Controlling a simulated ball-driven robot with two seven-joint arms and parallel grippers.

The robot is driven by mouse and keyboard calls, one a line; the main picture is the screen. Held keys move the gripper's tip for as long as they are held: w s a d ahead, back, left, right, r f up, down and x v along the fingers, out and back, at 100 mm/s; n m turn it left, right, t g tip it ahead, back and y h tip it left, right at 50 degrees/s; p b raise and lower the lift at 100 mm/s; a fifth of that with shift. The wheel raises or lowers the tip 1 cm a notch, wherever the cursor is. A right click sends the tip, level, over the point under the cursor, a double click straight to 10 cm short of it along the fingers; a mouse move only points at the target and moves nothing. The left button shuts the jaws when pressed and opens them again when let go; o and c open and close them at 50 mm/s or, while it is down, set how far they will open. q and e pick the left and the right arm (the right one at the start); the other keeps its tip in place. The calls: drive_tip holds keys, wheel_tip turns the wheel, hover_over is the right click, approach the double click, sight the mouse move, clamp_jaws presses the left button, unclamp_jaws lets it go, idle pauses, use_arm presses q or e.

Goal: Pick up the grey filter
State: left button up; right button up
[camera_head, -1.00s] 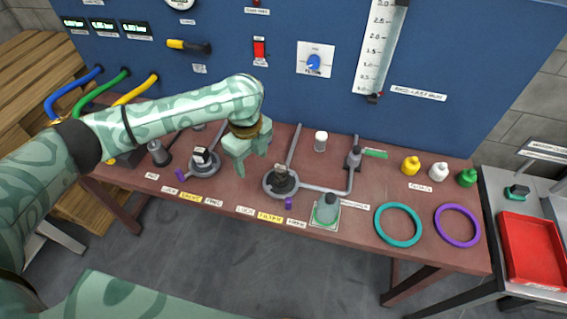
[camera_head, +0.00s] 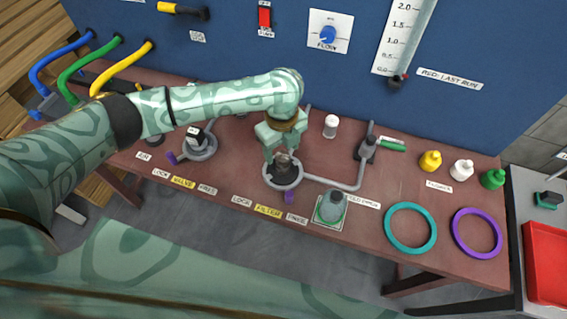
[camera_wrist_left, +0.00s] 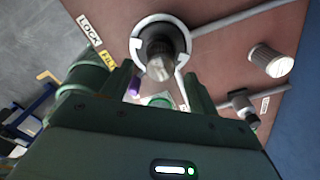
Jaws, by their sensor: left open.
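In the left wrist view the filter (camera_wrist_left: 160,50) shows inside the pale ring, just beyond the fingertips. My left gripper (camera_head: 281,152) is open, pointing down over the filter, with a finger to either side. In the left wrist view the left gripper (camera_wrist_left: 160,88) is empty; I cannot tell whether a finger touches the filter. A purple lever (camera_head: 289,197) sticks out at the ring's front. My right gripper is not in view.
A pale, white-capped ribbed cylinder (camera_head: 331,127) stands behind right. A grey-green domed part (camera_head: 332,206) sits on a small plate at front right. A pipe (camera_head: 340,186) runs right from the ring. Teal (camera_head: 410,228) and purple (camera_head: 477,233) rings lie further right.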

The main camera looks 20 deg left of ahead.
sight(282, 156)
use_arm(q)
drive_tip(key=shift+f, duration=0.5)
wheel_tip(282, 156, down, 5)
drive_tip(key=b, duration=0.2)
drive_tip(key=shift+w+d+r+b, duration=0.1)
drive_tip(key=shift+r+b, duration=0.05)
drive_tip(key=shift+b, duration=0.2)
drive_tip(key=shift+r, duration=0.15)
drive_tip(key=c, duration=1.1)
